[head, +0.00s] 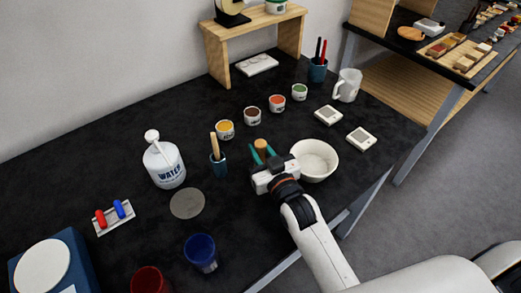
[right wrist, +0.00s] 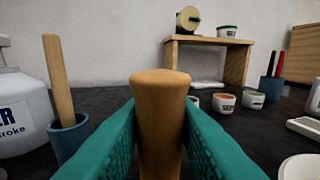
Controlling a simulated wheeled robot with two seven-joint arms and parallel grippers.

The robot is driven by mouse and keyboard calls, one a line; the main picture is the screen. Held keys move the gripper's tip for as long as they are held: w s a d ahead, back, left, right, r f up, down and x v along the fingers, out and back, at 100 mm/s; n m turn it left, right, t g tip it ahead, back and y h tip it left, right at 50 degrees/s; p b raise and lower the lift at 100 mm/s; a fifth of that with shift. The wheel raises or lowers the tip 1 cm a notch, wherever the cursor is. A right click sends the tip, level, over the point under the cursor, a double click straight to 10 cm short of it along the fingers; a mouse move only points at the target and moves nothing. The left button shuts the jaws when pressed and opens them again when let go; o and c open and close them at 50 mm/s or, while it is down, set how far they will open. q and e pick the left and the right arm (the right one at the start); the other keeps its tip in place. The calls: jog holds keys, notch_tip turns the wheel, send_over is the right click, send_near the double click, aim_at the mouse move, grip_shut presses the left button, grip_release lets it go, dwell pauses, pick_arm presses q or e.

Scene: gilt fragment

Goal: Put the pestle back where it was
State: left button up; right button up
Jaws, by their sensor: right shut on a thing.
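My right gripper (head: 264,155) is shut on a wooden pestle (right wrist: 160,105), which stands upright between the teal fingers. Its rounded, flared top shows in the head view (head: 261,144); its lower end is hidden by the gripper. The white bowl (head: 314,160) is just right of the gripper and looks empty. A blue cup (head: 218,167) with a wooden stick (head: 214,145) in it stands to the left of the gripper; the cup also shows in the right wrist view (right wrist: 70,138). My left gripper is not in view.
Several small paint pots, one yellow (head: 225,130), stand behind the gripper. A white water bottle (head: 164,165), a grey disc (head: 187,204) and a dark blue cup (head: 201,253) are to the left. Two white devices (head: 328,115) and a mug (head: 347,86) are at right.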

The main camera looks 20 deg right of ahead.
jog(key=o, duration=0.6)
jog(key=shift+f, duration=0.15)
jog(key=o, duration=0.4)
jog(key=shift+s, duration=0.2)
jog(key=s, duration=0.3)
jog(key=s+d+b, duration=0.1)
jog(key=s, duration=0.6)
jog(key=shift+s+d+r+b, duration=0.15)
jog(key=shift+s+r+b, duration=0.1)
jog(key=shift+b, duration=0.1)
jog(key=shift+s+d+r, duration=0.1)
jog(key=shift+s+r, duration=0.05)
jog(key=shift+s, duration=0.35)
